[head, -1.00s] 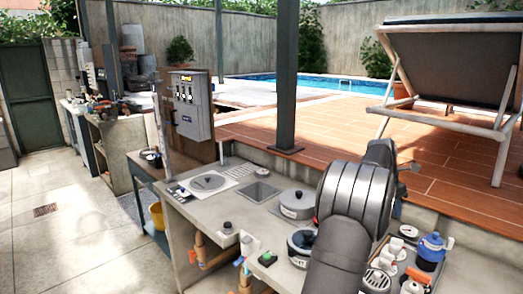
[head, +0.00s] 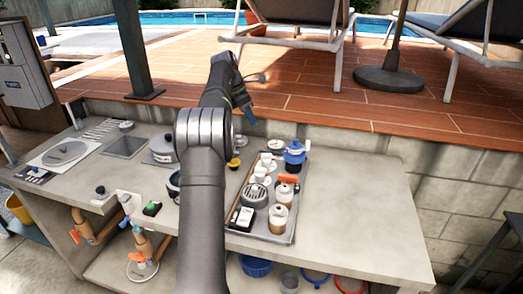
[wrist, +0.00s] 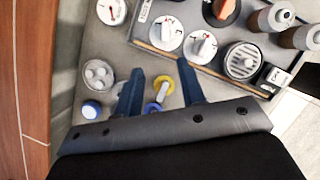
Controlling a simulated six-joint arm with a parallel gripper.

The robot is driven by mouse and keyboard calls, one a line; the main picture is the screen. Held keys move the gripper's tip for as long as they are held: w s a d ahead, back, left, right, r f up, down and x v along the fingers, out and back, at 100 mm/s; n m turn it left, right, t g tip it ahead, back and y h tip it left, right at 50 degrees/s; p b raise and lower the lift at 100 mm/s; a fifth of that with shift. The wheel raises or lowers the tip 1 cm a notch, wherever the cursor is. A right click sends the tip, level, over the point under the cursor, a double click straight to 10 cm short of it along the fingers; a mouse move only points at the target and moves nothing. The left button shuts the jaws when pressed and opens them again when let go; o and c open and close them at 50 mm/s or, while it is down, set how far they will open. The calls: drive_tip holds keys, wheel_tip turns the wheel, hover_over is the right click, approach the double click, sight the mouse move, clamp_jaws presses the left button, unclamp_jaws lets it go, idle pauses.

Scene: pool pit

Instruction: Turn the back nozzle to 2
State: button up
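Two round white dials with raised white handles sit side by side on a dark-edged tray (head: 292,222). The back nozzle (head: 267,159) is nearer the deck; it also shows in the wrist view (wrist: 166,33). The front nozzle (head: 260,175) is beside it, and in the wrist view it is to the right (wrist: 200,46). Small dark and red marks ring the dials, but I cannot read the setting surely. My gripper (wrist: 160,67) is open and empty, with blue fingers apart, below the back nozzle in the wrist picture. It also shows in the head view (head: 244,104), raised above the counter.
A yellow-rimmed item (wrist: 163,85) shows between my fingers. A gauge (wrist: 112,11) is nearby. The counter's right end (head: 355,190) is clear.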

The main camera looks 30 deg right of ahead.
sight(266, 154)
drive_tip(key=d+f+m, duration=0.1)
drive_tip(key=f, duration=0.4)
drive_tip(key=s+d+f+m, duration=0.1)
drive_tip(key=d+f, duration=0.1)
drive_tip(key=f, duration=0.3)
drive_tip(key=s+d+f+m+g, duration=0.1)
drive_tip(key=d+f, duration=0.1)
drive_tip(key=f, duration=0.3)
drive_tip(key=shift+d+f, duration=0.1)
drive_tip(key=shift+f, duration=0.2)
drive_tip(key=shift+c, duration=0.3)
clamp_jaws()
